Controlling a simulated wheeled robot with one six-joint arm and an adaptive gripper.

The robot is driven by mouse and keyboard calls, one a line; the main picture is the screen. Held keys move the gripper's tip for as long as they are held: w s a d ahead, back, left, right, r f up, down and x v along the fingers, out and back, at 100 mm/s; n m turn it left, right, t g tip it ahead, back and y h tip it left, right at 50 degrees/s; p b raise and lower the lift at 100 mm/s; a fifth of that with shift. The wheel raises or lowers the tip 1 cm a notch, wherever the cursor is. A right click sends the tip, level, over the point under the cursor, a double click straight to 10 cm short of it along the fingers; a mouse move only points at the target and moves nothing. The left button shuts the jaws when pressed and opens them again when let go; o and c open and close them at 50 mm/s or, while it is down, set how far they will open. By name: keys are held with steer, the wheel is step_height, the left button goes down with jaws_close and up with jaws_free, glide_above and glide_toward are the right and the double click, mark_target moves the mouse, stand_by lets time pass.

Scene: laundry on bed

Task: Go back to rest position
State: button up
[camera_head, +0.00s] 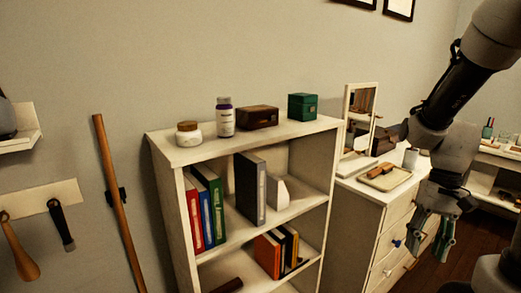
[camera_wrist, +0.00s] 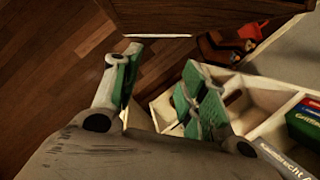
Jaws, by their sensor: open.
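My gripper (camera_head: 425,252) hangs at the right in the head view, fingers pointing down, in front of the white dresser (camera_head: 348,215). Its green-padded fingers are apart. In the wrist view my gripper (camera_wrist: 163,62) shows two spread fingers with nothing between them. Wooden floor (camera_wrist: 50,50) shows beyond and beside the left finger. My arm comes down from the upper right corner of the head view and covers part of the dresser front.
A white bookshelf (camera_head: 240,138) stands left of the dresser, with jars and boxes on top and books (camera_head: 250,187) inside. The dresser carries a mirror (camera_head: 360,115) and a tray (camera_head: 385,180). A wooden pole (camera_head: 118,200) leans at the left wall.

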steer(key=s+r+n+t+h, duration=0.1)
steer(key=s+r+t, duration=0.1)
steer(key=r, duration=0.5)
steer(key=s+r+n+t+h, duration=0.1)
steer(key=s+r+n+t, duration=0.1)
steer(key=r+t, duration=0.3)
step_height(320, 180, up, 2)
steer(key=shift+s+a+r, duration=0.2)
steer(key=shift+s+a, duration=0.05)
steer(key=shift+a, duration=0.15)
